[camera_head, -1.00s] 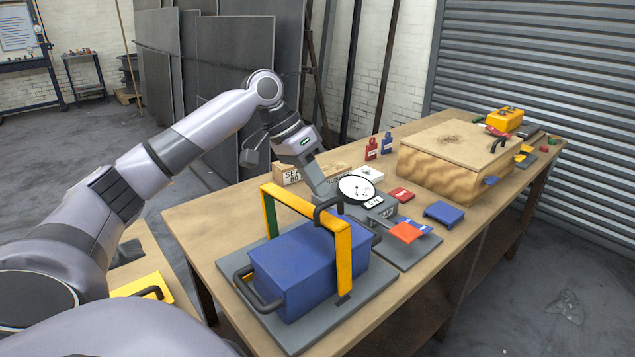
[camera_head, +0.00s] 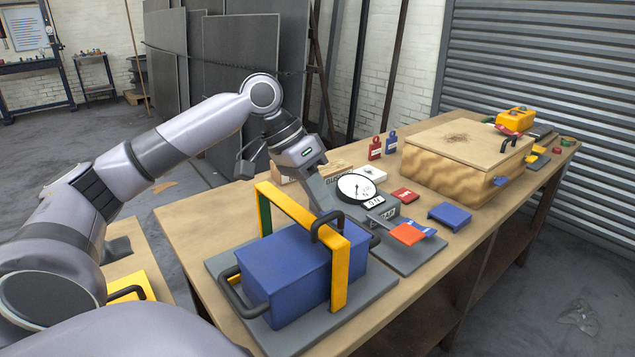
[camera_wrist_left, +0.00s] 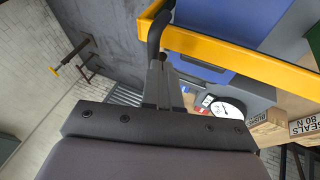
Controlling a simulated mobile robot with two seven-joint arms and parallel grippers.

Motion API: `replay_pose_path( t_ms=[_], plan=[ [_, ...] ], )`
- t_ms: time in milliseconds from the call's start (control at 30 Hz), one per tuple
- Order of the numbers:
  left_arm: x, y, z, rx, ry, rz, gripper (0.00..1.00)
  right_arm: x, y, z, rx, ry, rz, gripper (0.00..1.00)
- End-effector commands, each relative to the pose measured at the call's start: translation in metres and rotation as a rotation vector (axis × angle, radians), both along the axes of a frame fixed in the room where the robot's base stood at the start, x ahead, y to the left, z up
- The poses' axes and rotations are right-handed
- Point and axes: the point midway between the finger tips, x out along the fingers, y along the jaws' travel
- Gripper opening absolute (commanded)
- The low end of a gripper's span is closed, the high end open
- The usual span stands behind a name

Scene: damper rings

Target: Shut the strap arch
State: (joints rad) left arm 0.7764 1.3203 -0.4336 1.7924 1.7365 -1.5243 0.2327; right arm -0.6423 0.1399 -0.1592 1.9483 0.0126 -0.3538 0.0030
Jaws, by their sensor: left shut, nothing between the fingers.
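The yellow strap arch (camera_head: 299,208) stands over the blue box (camera_head: 290,272), one leg on each side of it. A black handle (camera_head: 327,226) sits on its crossbar. My left gripper (camera_head: 322,207) is shut and empty, pointing down just behind this handle. In the left wrist view, the shut fingertips (camera_wrist_left: 158,66) lie at the black handle (camera_wrist_left: 156,34), beside the yellow crossbar (camera_wrist_left: 240,60). I cannot tell whether they touch it. My right gripper is not in view.
The box stands on a grey plate (camera_head: 362,300) at the near end of the wooden table. Behind it are a dial gauge (camera_head: 358,187), a red tab (camera_head: 406,234) and a blue bracket (camera_head: 450,216). A wooden chest (camera_head: 465,160) stands farther back.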

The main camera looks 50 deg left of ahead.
Motion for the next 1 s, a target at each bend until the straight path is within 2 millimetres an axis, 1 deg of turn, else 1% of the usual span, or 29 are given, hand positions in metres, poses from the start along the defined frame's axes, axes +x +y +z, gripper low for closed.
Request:
replay_pose_path(
  t_ms=[133, 233, 500, 600, 733, 1000],
  plan=[
    [0.000, 0.000, 0.003, 0.000, -0.001, -0.001, 0.00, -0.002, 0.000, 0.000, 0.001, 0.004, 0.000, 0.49],
    [-0.002, 0.004, 0.011, 0.000, -0.001, -0.001, 0.00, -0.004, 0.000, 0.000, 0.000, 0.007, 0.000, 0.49],
    [-0.013, 0.021, 0.049, 0.000, -0.002, 0.000, 0.00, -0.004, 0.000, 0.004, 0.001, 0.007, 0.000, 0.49],
    [-0.016, 0.025, 0.058, 0.000, -0.001, 0.000, 0.00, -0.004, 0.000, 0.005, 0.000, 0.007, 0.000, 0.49],
    [-0.018, 0.028, 0.063, -0.001, 0.001, -0.001, 0.00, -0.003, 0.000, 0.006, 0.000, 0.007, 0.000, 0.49],
    [-0.018, 0.028, 0.063, -0.001, 0.002, -0.001, 0.00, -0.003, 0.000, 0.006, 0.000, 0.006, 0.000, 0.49]
  ],
)
